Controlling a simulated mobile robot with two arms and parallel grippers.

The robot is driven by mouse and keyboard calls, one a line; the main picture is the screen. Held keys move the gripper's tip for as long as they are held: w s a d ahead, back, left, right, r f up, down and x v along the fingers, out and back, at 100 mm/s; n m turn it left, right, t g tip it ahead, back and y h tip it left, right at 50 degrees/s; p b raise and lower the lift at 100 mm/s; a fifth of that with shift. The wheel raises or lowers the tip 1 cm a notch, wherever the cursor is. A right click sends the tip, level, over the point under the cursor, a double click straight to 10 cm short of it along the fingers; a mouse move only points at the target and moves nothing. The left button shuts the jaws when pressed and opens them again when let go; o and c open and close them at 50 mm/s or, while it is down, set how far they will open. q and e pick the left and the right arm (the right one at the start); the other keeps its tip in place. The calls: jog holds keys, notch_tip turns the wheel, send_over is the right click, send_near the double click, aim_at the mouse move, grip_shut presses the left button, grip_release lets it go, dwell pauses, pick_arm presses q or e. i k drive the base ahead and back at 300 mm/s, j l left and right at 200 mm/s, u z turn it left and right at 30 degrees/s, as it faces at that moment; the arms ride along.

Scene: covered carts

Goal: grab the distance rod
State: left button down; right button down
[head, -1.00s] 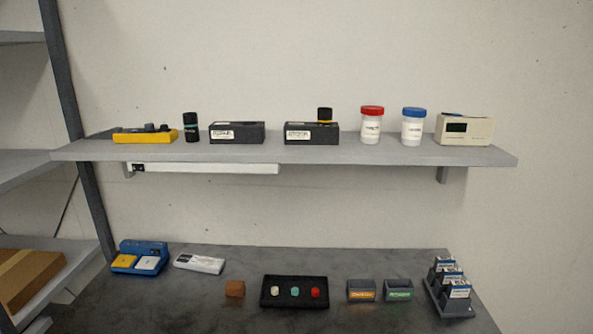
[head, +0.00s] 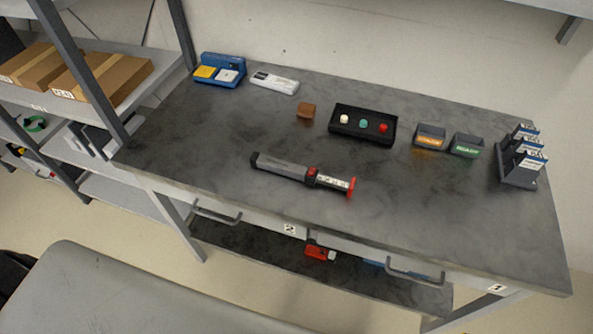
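The distance rod is most likely the grey and black stick-shaped tool (head: 283,168) with a red collar, a pale marked section and a red end plate. It lies flat on the dark grey worktable (head: 210,150), near the front edge and left of the middle. Its red end points right and slightly toward the front. Nothing covers it. Neither of my grippers shows in the head view.
A card rack (head: 521,175) stands at the right. Drawer handles (head: 217,213) jut from the front. Tabletop around the rod is clear.

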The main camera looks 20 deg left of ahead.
aim_at(257, 159)
jog(key=i+j+z, duration=0.15)
jog(key=j, duration=0.5)
jog(key=j+z, duration=0.15)
jog(key=j, duration=0.5)
